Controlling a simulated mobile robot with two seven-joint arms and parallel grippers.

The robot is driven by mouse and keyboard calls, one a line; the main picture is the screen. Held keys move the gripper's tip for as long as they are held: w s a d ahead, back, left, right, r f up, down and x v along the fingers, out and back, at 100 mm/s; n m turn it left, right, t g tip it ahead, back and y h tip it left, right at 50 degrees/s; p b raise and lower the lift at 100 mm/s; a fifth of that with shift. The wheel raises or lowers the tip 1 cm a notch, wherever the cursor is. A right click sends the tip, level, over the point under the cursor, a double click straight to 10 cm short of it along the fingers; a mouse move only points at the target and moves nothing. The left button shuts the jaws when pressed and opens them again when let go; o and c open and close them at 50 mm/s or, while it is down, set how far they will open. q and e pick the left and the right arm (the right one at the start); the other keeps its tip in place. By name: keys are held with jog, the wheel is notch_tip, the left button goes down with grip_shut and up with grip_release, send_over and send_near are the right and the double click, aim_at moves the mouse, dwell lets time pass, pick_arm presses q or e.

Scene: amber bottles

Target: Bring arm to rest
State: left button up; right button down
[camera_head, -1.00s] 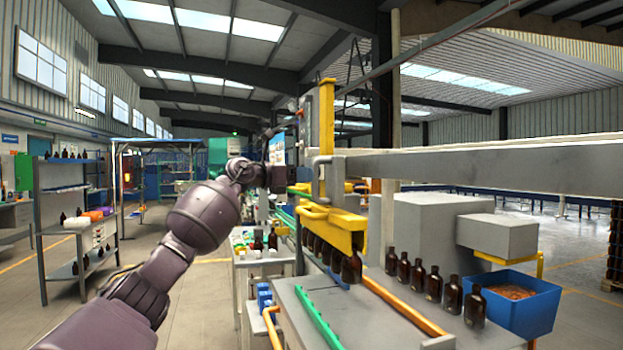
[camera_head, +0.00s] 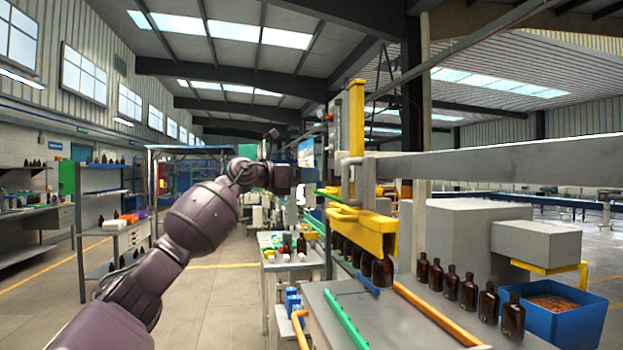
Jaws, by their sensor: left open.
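My left arm reaches up from the lower left of the head view. Its left gripper (camera_head: 273,143) is small and dark at the arm's far end, raised in front of the distant hall. It is open, and I see nothing held in it. A row of amber bottles (camera_head: 468,291) stands upright on the grey machine table (camera_head: 400,318) at the right. More amber bottles (camera_head: 382,270) stand in a line under the yellow machine frame (camera_head: 365,222). The gripper is apart from these bottles, to their upper left. My right gripper is out of view.
A blue bin (camera_head: 562,325) with brown contents stands at the right. A small side table (camera_head: 290,262) with bottles is in the middle. Shelves (camera_head: 97,240) with bottles stand at the left. The floor (camera_head: 215,300) between the shelves and the side table is clear.

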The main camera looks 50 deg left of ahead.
pick_arm(q)
jog(key=d+f+n+t+y, duration=0.15)
jog(key=d+f+n, duration=0.35)
jog(key=f, duration=0.6)
jog(key=d+f+n+t+y, duration=0.1)
jog(key=d+f+n+y, duration=0.2)
jog(key=f+n, duration=0.6)
jog(key=d+f+n+t+y, duration=0.15)
jog(key=d+f+n, duration=0.3)
jog(key=f, duration=0.75)
jog(key=s+d+f+n+g+y, duration=0.3)
jog(key=s+d+f+n+g, duration=0.2)
jog(key=s+f+n, duration=0.5)
jog(key=s+d+f+n+g+y, duration=0.2)
jog(key=s+d+f+n+g, duration=0.4)
jog(key=f, duration=0.6)
jog(key=s+d+f+n+g+h, duration=0.2)
jog(key=s+d+f+g+h, duration=0.15)
jog(key=s+d, duration=0.45)
jog(key=s+d+f+n+g+h, duration=0.25)
jog(key=s+d+g, duration=0.2)
jog(key=s, duration=0.55)
jog(key=w+f+t, duration=0.7)
jog(key=f+t, duration=0.2)
jog(key=shift+d+f+m, duration=0.25)
jog(key=shift+f+m, duration=0.15)
